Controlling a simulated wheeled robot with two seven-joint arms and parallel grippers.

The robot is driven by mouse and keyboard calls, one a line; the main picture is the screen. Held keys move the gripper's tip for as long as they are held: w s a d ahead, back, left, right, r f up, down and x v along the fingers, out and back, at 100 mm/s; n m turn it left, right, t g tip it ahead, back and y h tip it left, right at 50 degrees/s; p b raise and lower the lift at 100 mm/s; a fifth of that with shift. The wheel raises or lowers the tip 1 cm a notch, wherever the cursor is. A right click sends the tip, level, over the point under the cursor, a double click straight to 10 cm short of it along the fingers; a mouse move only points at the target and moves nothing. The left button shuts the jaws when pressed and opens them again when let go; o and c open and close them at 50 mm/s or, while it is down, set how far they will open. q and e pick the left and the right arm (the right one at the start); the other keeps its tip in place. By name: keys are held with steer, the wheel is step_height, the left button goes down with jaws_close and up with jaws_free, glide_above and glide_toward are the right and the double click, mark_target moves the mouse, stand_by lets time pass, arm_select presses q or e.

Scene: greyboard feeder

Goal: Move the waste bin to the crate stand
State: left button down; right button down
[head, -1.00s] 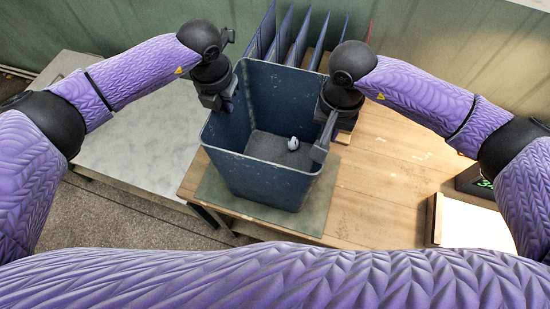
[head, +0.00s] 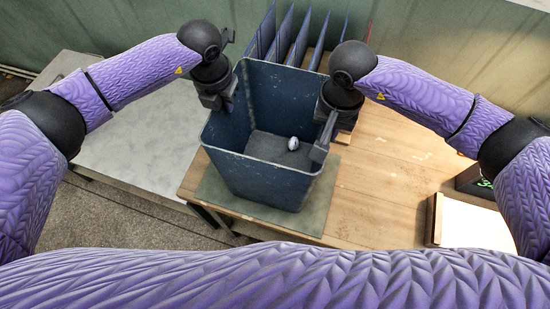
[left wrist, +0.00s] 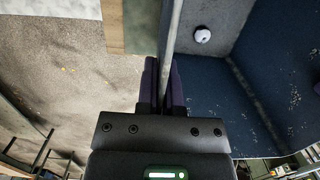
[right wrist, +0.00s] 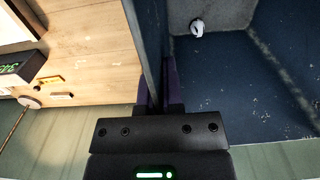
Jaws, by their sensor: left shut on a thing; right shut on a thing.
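The waste bin (head: 262,178) is a dark blue, open-topped, scuffed box with a small white-and-dark object (head: 293,143) on its grey floor. It is over a grey-green mat (head: 215,192) on the wooden table; I cannot tell whether it touches the mat. My left gripper (head: 229,100) is shut on the bin's left wall, and the left wrist view shows its fingers (left wrist: 165,85) on either side of the rim. My right gripper (head: 323,145) is shut on the right wall, which also shows between its fingers in the right wrist view (right wrist: 158,85). I cannot make out which surface is the crate stand.
A grey-topped table (head: 140,150) stands at the left, beside the wooden table (head: 375,195). Several upright blue dividers (head: 290,35) stand behind the bin. A white-topped tray (head: 470,222) and a dark box with green digits (head: 475,182) are at the right.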

arm_select(q)
steer(key=shift+r, duration=0.1)
arm_select(e)
steer(key=shift+r, duration=0.1)
